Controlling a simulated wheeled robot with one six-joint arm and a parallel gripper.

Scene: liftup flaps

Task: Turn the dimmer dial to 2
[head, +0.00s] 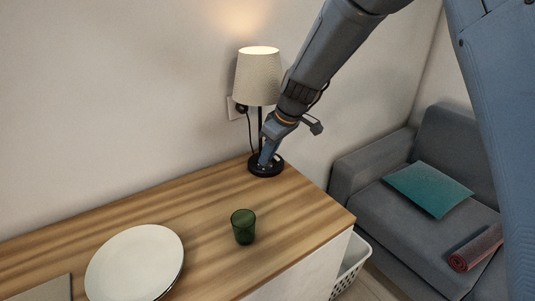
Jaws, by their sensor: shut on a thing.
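A table lamp (258,76) with a pale shade stands at the far right part of the wooden counter, and its shade glows at the top. Its round black base (266,170) rests on the wood. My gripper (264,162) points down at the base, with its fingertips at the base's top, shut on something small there. The dimmer dial is hidden by my fingers or too small to make out, and no number can be read. The lamp's thin black pole stands just left of my gripper.
A green glass (243,227) and a white plate (134,263) stand nearer on the counter (200,205). A wall outlet (235,108) with a plug is behind the lamp. A white basket (351,265) and a grey sofa (420,215) with a teal cushion (427,190) are at right.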

